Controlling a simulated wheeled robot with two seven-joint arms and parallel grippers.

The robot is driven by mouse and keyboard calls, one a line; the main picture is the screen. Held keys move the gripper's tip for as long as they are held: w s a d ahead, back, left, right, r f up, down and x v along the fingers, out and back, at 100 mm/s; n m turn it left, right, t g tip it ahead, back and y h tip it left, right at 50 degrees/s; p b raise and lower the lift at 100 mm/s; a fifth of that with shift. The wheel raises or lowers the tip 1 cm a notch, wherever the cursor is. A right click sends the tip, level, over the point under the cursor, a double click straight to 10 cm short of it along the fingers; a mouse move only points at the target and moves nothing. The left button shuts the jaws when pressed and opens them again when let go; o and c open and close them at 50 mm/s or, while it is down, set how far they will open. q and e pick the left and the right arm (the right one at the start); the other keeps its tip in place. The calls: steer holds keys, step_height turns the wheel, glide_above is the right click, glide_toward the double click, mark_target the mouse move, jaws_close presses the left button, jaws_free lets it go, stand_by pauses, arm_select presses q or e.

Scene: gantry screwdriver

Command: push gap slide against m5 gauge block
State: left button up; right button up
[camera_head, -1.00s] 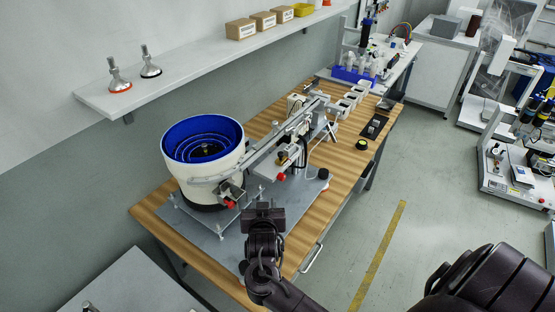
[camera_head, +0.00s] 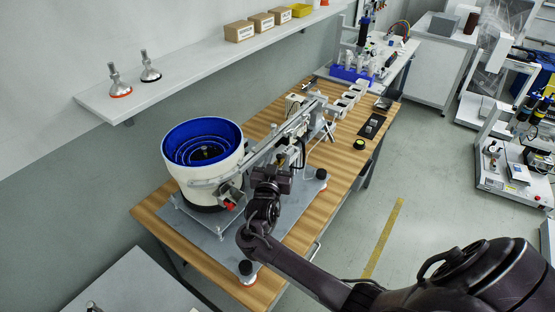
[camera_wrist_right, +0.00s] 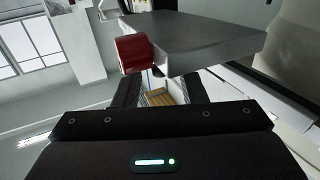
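My right gripper (camera_head: 270,180) is over the front of the feeder plate, just below the long metal rail (camera_head: 262,150). In the right wrist view its two dark fingers (camera_wrist_right: 160,92) stand apart with nothing between them. A red block (camera_wrist_right: 134,54) on the end of a grey metal bar (camera_wrist_right: 195,42) is just beyond the fingers, a little left of centre. I cannot tell whether a finger touches it. I cannot tell for certain which part is the gap slide, and I cannot pick out the M5 gauge block. My left gripper is not in view.
A white bowl feeder (camera_head: 205,160) with a blue inside stands left of my gripper. Another red part (camera_head: 230,205) is at its outlet. The feeder stands on a grey base plate (camera_head: 215,236) on the wooden table (camera_head: 160,212). Black round feet (camera_head: 322,174) mark plate corners.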

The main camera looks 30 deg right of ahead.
steer(key=shift+c, duration=0.5)
steer(key=c, duration=0.7)
steer(key=shift+w+d+f+b, duration=0.1)
steer(key=shift+w+d+b, duration=0.1)
steer(key=shift+d+b, duration=0.3)
jaws_close()
steer(key=o, duration=0.8)
jaws_free()
steer(key=shift+d, duration=0.1)
steer(key=b+v, duration=0.2)
steer(key=v, duration=0.5)
steer(key=shift+s+a, duration=0.25)
steer(key=shift+a, duration=0.1)
